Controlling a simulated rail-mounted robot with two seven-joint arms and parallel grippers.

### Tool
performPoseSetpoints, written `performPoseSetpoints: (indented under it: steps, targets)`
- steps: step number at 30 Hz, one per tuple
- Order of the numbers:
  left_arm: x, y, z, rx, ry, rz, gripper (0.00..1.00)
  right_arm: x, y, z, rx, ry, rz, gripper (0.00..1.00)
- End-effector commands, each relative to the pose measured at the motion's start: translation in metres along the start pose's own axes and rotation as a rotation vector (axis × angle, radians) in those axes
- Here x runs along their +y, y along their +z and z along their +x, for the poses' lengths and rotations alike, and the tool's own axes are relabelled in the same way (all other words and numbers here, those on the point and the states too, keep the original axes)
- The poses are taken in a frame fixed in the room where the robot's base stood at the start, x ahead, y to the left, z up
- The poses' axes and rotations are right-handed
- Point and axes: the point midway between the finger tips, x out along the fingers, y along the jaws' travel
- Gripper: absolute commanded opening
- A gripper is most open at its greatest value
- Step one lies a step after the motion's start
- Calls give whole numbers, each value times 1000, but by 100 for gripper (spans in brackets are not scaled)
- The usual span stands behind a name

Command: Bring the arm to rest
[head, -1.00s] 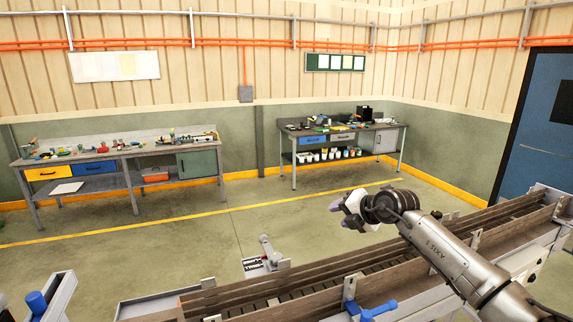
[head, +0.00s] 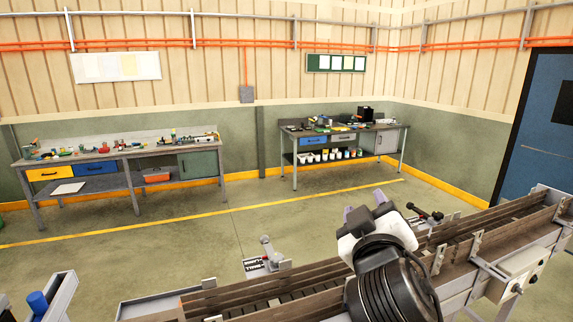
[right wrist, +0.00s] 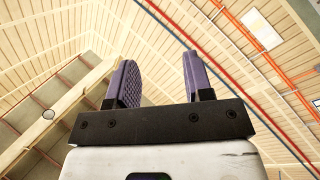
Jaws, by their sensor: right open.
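My right gripper (head: 364,213) is in the lower right of the head view, in front of the conveyor. Its two purple fingers point up and away, and its dark wrist hides part of the conveyor. In the right wrist view the two purple fingers (right wrist: 162,80) stand apart with nothing between them. Behind them only ceiling and upper wall show, so the gripper is tilted upward. It is open and empty. My left gripper is not in the head view.
A conveyor (head: 300,284) with wooden side rails runs from lower middle to the right edge. Beyond it the floor (head: 180,255) is clear. Two cluttered workbenches, one left (head: 125,180) and one farther right (head: 385,149), stand by the walls. A blue door (head: 535,150) is at right.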

Motion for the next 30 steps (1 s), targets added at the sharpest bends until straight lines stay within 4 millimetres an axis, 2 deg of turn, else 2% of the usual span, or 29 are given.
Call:
performPoseSetpoints:
  steps: [1,3,9,17,20,24,27,30]
  targets:
    - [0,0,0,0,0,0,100,-16,28,-14,-52,-80,55,47]
    - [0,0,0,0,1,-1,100,-34,60,-34,-111,-174,119,47]
    - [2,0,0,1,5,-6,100,-73,141,-88,-218,-358,273,47]
    - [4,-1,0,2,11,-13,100,-111,252,-160,-437,-446,400,47]
    - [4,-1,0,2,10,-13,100,-127,297,-191,-557,-469,422,47]
    - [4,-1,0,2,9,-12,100,-156,361,-244,-754,-518,430,47]
    - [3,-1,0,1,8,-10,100,-173,395,-284,-874,-557,424,47]
    - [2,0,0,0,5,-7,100,-187,417,-321,-967,-597,415,47]
